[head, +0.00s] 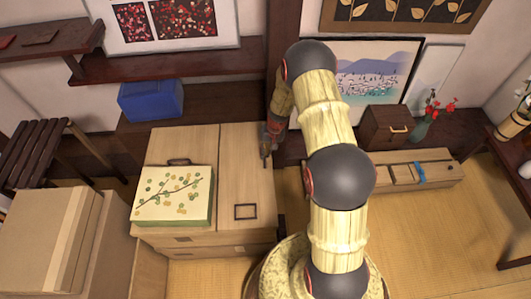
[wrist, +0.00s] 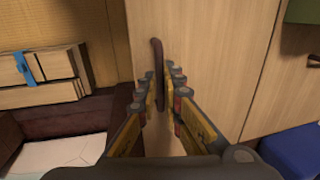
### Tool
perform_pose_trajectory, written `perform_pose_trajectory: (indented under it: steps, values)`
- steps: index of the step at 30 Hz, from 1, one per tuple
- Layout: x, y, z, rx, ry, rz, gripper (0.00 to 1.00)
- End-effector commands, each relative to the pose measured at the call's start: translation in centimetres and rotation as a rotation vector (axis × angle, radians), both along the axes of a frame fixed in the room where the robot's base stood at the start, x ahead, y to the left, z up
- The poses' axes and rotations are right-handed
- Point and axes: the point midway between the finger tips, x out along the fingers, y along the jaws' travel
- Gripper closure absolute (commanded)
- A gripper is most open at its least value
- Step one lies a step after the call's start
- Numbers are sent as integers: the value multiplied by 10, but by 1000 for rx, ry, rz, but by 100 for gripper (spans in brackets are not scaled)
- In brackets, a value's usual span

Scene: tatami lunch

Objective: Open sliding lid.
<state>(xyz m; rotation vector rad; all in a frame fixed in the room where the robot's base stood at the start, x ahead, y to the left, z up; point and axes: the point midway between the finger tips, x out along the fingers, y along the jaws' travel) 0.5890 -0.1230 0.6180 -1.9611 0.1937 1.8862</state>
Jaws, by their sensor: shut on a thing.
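A low light-wood chest (head: 205,240) has a top made of two flat panels side by side. The right lid panel (head: 240,180) carries a dark square frame-like pull (head: 245,211) near its front edge. The contact itself is partly hidden by the fingers. The left lid panel (head: 200,143) has a dark handle (head: 179,161).
A leaf-patterned box (head: 172,196) sits on the left panel. A blue box (head: 150,100) stands behind the chest. Stacked cardboard-coloured boxes (head: 45,235) are at left. A long wooden box with a blue band (head: 420,172) lies to the right.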

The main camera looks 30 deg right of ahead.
Motion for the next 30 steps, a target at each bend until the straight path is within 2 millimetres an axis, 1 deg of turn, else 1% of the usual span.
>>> perform_pose_trajectory:
  steps: [5,8,11,18,21,25,30]
  values:
    - [-5,-13,0,0,0,-4,100]
    - [-12,-29,-1,0,0,-5,100]
    - [-22,-52,-1,0,1,-6,100]
    - [-48,-115,-1,0,0,-7,100]
    - [-58,-137,-1,0,1,-6,100]
    - [-68,-162,-1,0,0,-5,100]
    - [-76,-181,0,1,1,-3,100]
